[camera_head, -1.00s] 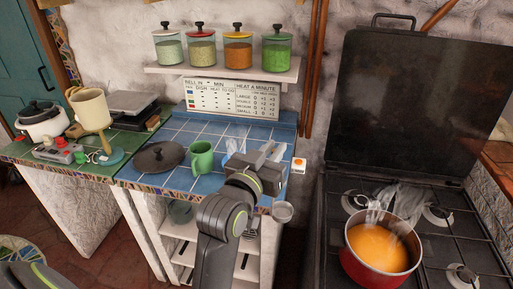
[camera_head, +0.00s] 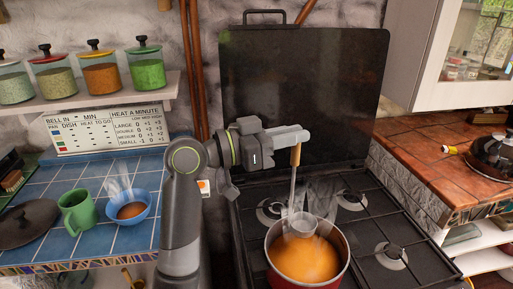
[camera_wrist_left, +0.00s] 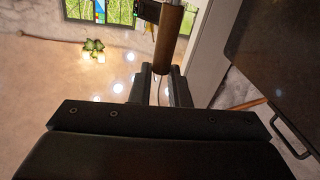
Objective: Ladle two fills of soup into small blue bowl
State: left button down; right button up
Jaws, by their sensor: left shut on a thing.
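My left gripper (camera_head: 298,136) is above the stove and shut on the ladle's wooden handle (camera_head: 295,155). The handle also shows between the fingers in the left wrist view (camera_wrist_left: 170,38). The ladle hangs nearly upright, and its metal cup (camera_head: 302,226) is at the red pot (camera_head: 337,277), over or touching the orange soup (camera_head: 308,262); I cannot tell how deep. The small blue bowl (camera_head: 144,215) stands on the tiled counter to the left, with some steaming brownish-orange soup in it. My right gripper is out of view.
A green mug (camera_head: 77,211) stands close left of the bowl, with a dark lid (camera_head: 25,222) beside it. The stove's raised black cover (camera_head: 300,90) stands behind the pot. A wooden counter (camera_head: 430,165) with a kettle (camera_head: 490,155) lies right.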

pick_arm(q)
notch_tip(320, 180, down, 12)
jog(key=s+d+m+g+b, duration=0.2)
jog(key=g+b, duration=0.1)
jog(key=b, duration=0.9)
jog(key=shift+f+h, duration=0.25)
jog(key=shift+h, duration=0.15)
jog(key=shift+r, duration=0.1)
dwell(0.6)
